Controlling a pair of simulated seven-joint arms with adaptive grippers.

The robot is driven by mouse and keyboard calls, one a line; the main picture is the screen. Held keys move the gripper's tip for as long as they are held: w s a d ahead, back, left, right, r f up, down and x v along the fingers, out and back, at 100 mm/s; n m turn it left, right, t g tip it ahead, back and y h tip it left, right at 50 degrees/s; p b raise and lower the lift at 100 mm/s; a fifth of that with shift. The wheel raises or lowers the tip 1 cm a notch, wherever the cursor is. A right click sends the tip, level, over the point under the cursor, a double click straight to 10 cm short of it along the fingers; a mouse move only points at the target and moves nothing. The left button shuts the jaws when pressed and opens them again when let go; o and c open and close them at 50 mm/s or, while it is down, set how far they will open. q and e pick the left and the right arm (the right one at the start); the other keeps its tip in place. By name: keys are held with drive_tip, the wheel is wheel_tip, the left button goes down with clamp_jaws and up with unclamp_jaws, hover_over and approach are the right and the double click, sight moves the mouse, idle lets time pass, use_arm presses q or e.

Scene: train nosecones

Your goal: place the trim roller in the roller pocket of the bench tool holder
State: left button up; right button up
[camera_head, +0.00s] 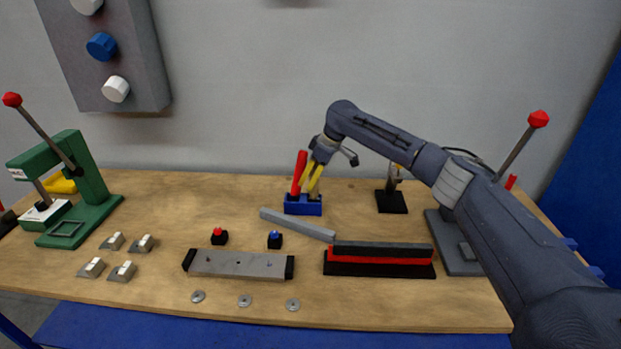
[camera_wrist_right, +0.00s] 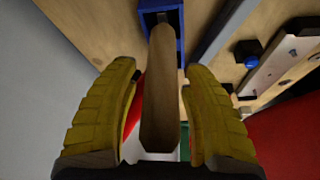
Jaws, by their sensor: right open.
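The blue bench tool holder (camera_head: 303,207) stands at the back middle of the bench. A wooden-handled tool (camera_wrist_right: 160,95), apparently the trim roller, stands in a slot of the holder (camera_wrist_right: 177,42) with its handle towards the wrist camera; its lower end is hidden. My right gripper (camera_head: 311,186) is above the holder. Its yellow fingers in the right wrist view (camera_wrist_right: 160,78) are open on either side of the handle, with gaps showing. A red-handled tool (camera_head: 299,172) stands in the holder's left part. My left gripper is not in view.
A grey bar (camera_head: 297,225) lies just in front of the holder. A black stand (camera_head: 391,200) is to its right. A black-and-red block (camera_head: 380,259), a grey plate (camera_head: 240,264) and small red and blue buttons lie in front. A green press (camera_head: 88,200) stands far left.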

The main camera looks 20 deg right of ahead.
drive_tip(key=v, duration=1.2)
drive_tip(key=shift+w+r, duration=0.1)
drive_tip(key=shift+r, duration=0.1)
